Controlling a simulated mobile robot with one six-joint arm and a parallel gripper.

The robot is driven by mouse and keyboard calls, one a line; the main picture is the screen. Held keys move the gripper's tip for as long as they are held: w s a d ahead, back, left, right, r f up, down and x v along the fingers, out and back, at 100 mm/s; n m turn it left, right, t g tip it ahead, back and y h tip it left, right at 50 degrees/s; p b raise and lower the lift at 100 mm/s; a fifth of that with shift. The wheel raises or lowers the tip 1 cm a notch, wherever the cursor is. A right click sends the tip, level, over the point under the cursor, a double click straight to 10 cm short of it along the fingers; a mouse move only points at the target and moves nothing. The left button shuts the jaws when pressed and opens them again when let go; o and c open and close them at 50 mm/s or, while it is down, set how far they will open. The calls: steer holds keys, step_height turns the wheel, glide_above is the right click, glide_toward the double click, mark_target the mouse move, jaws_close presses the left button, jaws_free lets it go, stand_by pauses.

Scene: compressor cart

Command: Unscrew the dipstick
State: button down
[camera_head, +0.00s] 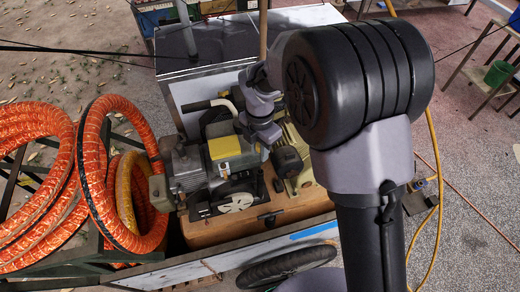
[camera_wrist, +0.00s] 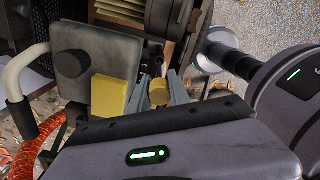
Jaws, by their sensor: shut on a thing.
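The dipstick (camera_wrist: 158,92) shows in the wrist view as a small yellow cap low beside the engine. My gripper (camera_wrist: 158,90) is shut on it, with one grey finger on each side of the cap. The shaft below the cap is hidden, so I cannot tell how far it sits in the engine. In the head view my gripper (camera_head: 266,136) reaches down at the right side of the engine (camera_head: 205,165). The dipstick is hidden there by my gripper and arm.
The engine and compressor stand on a brown tank (camera_head: 250,226). A yellow panel (camera_wrist: 109,95) and a grey housing with a black cap (camera_wrist: 85,62) are close left of my gripper. Orange hose coils (camera_head: 115,170) hang at the left. A wheel (camera_head: 286,265) is in front.

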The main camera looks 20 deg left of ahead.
step_height(320, 180, up, 8)
steer(key=p, duration=0.6)
steer(key=shift+r+p, duration=0.15)
steer(key=shift+p, duration=0.15)
